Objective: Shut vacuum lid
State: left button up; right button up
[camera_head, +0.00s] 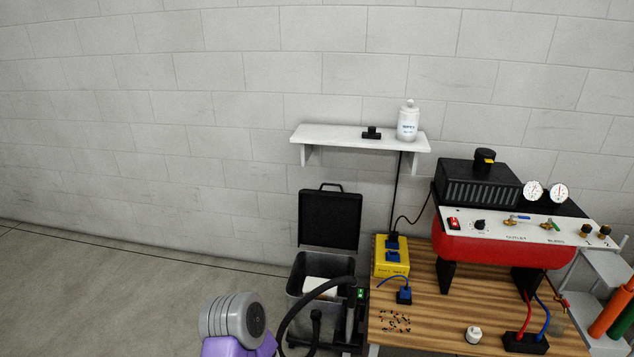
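The vacuum (297,264) stands on the floor left of the wooden table. Its black lid (330,220) is open and upright against the wall side, with a handle on its top edge. Something white (320,288) shows inside the open bin. A black hose curves over the front of the bin. A grey and purple part of my own arm shows at the bottom, left of the vacuum. Neither of my grippers is in view.
The wooden table (440,310) holds a yellow power box (391,256), a red compressor (500,247), small scattered bits and cables. A white wall shelf (345,137) with a white bottle (407,121) hangs above the lid. Floor left of the vacuum is clear.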

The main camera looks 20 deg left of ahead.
aim_at(328, 219)
jog(key=u, duration=1.75)
jog(key=i, duration=3.85)
jog(key=z, duration=1.65)
